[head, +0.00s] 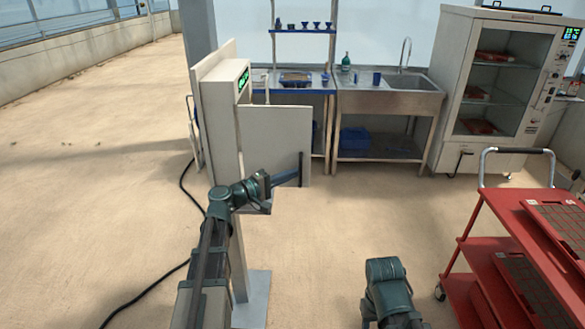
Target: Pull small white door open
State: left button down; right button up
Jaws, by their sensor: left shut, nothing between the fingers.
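The small white door (273,135) is a flat panel that stands out to the right from a narrow white cabinet (222,120) with a green display. A dark vertical handle (300,165) is at the door's lower right edge. My left gripper (287,178) is in front of the door's lower part, with its shut fingers pointing right toward the handle. I cannot tell if the fingertips touch the handle or the door. Nothing shows between the fingers. My right arm (388,283) comes in at the bottom, and its gripper is not visible.
A red cart (500,215) with trays stands at the right. A steel sink (388,97), a blue-edged bench and a glass-fronted white cabinet (465,85) line the back. A black cable (150,300) lies on the floor at left. The floor between door and cart is clear.

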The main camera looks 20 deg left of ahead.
pick_arm(q)
jog(key=shift+s, duration=0.25)
jog(key=v, duration=1.3)
jog(key=shift+s+a, duration=0.25)
jog(key=shift+s, duration=0.05)
jog(key=s+d+f+m+g+y, duration=0.1)
jog(key=s+d+f+m+g, duration=0.15)
jog(key=d+f+g, duration=0.55)
jog(key=s+d+f+m+g, duration=0.15)
jog(key=d+f+m, duration=0.25)
jog(key=d, duration=0.8)
jog(key=s+d+f+m+g+y, duration=0.5)
jog(key=s+d+f+m+y, duration=0.2)
jog(key=s+y, duration=0.4)
notch_tip(320, 180, down, 3)
jog(key=shift+s+r+m, duration=0.15)
jog(key=shift+s+m, duration=0.4)
jog(key=shift+s, duration=0.15)
jog(key=shift+w+d, duration=0.1)
jog(key=shift+w, duration=0.05)
